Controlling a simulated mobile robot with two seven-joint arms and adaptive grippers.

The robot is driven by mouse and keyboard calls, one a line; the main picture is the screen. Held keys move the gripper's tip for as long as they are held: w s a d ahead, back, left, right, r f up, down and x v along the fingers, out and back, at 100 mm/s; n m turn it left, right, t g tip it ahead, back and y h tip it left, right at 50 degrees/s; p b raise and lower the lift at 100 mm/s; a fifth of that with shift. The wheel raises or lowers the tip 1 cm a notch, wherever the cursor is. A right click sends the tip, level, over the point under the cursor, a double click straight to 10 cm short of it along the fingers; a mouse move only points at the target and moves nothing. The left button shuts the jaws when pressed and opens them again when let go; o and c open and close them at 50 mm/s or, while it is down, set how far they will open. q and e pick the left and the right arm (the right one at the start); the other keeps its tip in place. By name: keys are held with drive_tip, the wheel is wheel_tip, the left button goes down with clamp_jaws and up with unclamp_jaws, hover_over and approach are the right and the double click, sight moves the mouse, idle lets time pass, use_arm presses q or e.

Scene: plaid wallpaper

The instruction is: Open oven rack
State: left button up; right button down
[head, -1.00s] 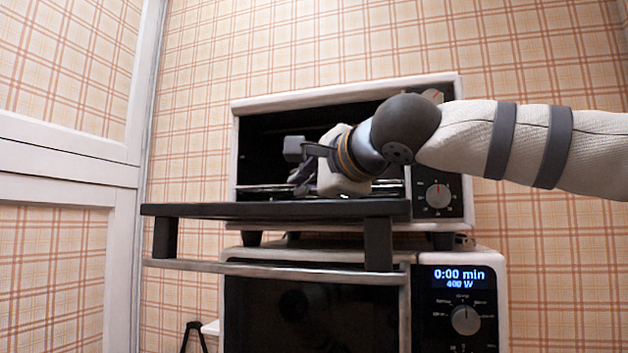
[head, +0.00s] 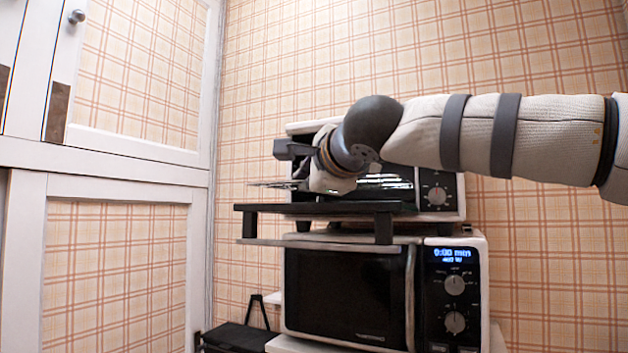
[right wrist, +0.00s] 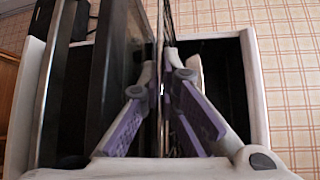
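The small white oven (head: 463,200) stands on top of a microwave. Its dark door (head: 330,208) is folded down level, with the handle bar along its front edge. The thin wire oven rack (head: 268,185) sticks out of the opening above the door. My right gripper (head: 292,168) is at the rack's front, partly hidden by its own wrist. In the right wrist view, its purple-padded fingers (right wrist: 161,75) are closed on the rack, seen edge-on as a thin line (right wrist: 161,30). My left gripper is not seen.
The microwave (head: 345,290) with a lit display is below the oven. A white cabinet (head: 120,175) stands at the left. A dark object with an upright triangular handle (head: 240,337) is low beside the microwave. The space left of the oven is clear.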

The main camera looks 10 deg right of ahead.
idle(0.4)
drive_tip(key=c, duration=1.8)
unclamp_jaws()
drive_tip(key=v, duration=1.2)
drive_tip(key=shift+s+a, duration=0.1)
